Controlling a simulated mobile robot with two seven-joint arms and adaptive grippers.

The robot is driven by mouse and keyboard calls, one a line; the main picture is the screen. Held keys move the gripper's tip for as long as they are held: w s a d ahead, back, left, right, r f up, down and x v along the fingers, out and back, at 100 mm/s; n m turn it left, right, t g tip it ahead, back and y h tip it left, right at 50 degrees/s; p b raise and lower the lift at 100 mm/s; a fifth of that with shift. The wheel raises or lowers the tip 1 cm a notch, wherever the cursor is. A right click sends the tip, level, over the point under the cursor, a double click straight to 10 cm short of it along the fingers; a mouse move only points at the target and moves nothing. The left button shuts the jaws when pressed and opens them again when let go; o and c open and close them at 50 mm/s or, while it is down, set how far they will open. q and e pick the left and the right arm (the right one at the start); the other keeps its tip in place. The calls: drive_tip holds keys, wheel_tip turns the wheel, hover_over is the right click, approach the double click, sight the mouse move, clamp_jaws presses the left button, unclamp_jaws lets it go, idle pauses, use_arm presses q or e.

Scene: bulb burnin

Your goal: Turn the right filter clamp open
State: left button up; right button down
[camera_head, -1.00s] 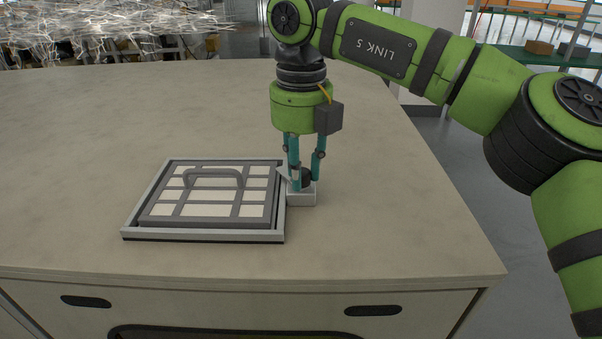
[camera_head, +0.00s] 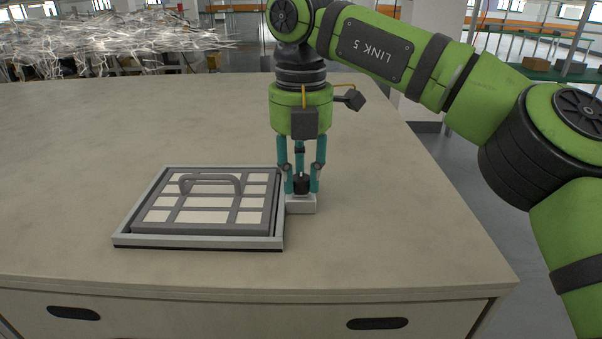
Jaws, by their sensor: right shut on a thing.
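The right filter clamp (camera_head: 302,206) is a small light block with a dark knob (camera_head: 301,184) on top. It stands at the right side of the filter frame (camera_head: 282,222). The filter (camera_head: 203,216), a grey grid with pale cells and an arched handle (camera_head: 212,178), lies in the frame. My right gripper (camera_head: 301,187) points straight down with its teal fingers on either side of the knob, shut on it. The fingers partly hide the knob, and I cannot make out the clamp's bar. My left gripper is not in view.
The filter frame rests on a wide beige workbench (camera_head: 400,250) with dark slot handles on its front. The bench top is clear around the frame. A tangle of pale wires (camera_head: 100,42) is behind the bench at the left.

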sight(300, 178)
drive_tip(key=shift+s+f, duration=0.1)
idle(0.3)
drive_tip(key=c, duration=1)
unclamp_jaws()
drive_tip(key=shift+r, duration=0.2)
drive_tip(key=shift+r, duration=3.65)
